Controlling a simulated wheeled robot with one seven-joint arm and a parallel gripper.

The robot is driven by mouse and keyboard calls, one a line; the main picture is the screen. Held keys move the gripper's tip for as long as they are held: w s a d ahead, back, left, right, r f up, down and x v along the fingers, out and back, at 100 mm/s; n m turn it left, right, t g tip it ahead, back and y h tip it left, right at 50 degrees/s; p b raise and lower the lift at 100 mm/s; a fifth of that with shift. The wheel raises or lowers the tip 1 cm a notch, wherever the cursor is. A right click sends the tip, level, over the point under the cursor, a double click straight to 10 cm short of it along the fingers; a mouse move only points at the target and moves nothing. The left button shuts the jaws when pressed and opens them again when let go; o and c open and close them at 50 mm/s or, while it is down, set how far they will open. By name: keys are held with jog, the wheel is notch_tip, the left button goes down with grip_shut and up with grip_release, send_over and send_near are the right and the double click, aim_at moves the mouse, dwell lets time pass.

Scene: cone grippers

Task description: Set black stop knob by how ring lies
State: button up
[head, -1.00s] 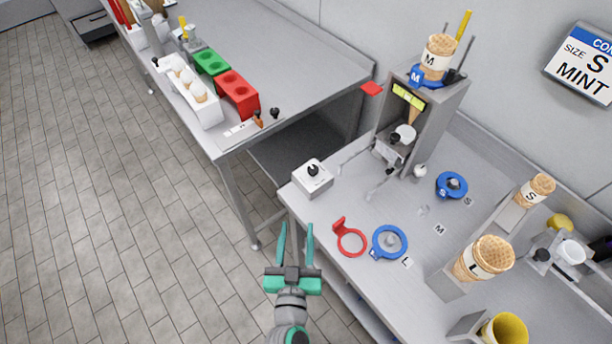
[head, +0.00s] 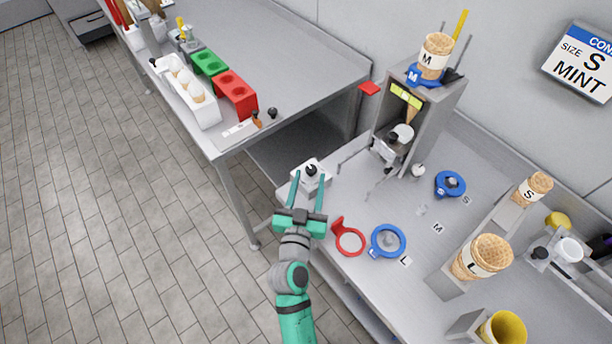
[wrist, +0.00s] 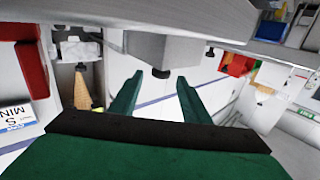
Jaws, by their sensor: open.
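The black stop knob (head: 311,170) sits on a small pale box (head: 312,188) at the bench's front left corner. My gripper (head: 309,177) is open and empty, its fingers reaching over the box around the knob's place. In the wrist view the knob (wrist: 160,73) shows between the open fingertips, below the grey box (wrist: 160,48), as the picture is inverted. I cannot tell whether the fingers touch it. The red ring (head: 362,248) lies flat on the bench to the right of my gripper, with a red tab rising at its upper left.
A blue ring (head: 401,236) lies near the letter L, another (head: 440,186) near S. A grey dispenser frame (head: 436,118) with levers stands behind. Cones (head: 487,257) stand at right. A sign (head: 585,62) reads size S, mint. A second table (head: 300,62) stands at left.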

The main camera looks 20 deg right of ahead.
aim_at(311, 172)
jog(key=shift+x, duration=1.15)
jog(key=shift+c, duration=0.6)
